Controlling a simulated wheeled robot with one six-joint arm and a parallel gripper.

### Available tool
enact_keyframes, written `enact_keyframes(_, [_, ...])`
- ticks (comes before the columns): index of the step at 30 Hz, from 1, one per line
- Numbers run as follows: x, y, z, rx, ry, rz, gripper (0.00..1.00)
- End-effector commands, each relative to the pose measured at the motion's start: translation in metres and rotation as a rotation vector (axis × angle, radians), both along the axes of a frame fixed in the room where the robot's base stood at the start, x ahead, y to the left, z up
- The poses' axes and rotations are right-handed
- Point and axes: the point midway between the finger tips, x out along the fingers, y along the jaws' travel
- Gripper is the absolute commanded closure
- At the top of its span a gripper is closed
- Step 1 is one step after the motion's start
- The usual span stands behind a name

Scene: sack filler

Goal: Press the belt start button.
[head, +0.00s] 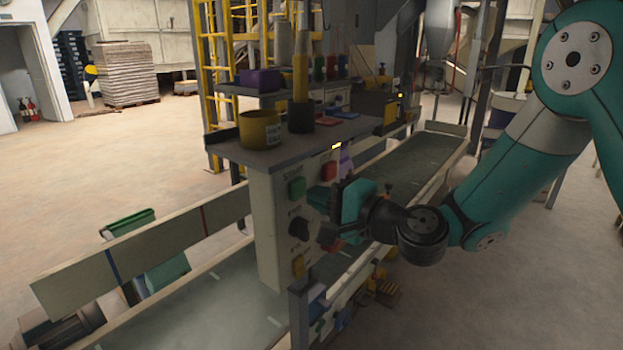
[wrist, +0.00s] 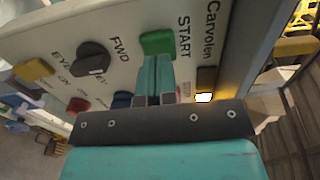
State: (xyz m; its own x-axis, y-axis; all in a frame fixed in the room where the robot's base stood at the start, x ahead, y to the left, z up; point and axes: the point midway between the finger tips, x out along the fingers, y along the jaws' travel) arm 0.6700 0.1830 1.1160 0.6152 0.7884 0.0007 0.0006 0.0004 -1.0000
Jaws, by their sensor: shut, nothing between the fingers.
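The green button (head: 297,187) sits on the upper part of the pale control panel (head: 266,225). In the wrist view the same green button (wrist: 157,42) is beside the printed word START. My gripper (head: 318,197) is at the panel's face, to the right of the green button in the head view. In the wrist view my gripper (wrist: 158,62) has its teal fingers together, empty, with the tips right at the lower edge of the green button. I cannot tell whether they touch it. How far the button is pushed in does not show.
A black knob (wrist: 92,57) marked FWD is beside the green button. A red button (head: 328,171) and a yellow button (head: 298,266) are on the panel too. A shelf (head: 285,143) with a yellow tub (head: 260,129) overhangs the panel. The conveyor belt (head: 215,300) runs below.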

Motion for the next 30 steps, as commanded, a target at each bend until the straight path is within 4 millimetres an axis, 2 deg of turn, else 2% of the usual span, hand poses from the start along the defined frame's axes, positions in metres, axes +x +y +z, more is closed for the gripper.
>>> enact_keyframes(4, [0.009,0.012,0.002,-0.001,0.001,0.002,1.00])
enact_keyframes(17, [0.012,0.015,0.000,-0.001,0.001,0.000,1.00])
enact_keyframes(23, [0.023,0.030,0.002,-0.001,-0.002,0.002,1.00])
enact_keyframes(30, [0.024,0.035,0.001,0.002,-0.004,0.005,1.00])
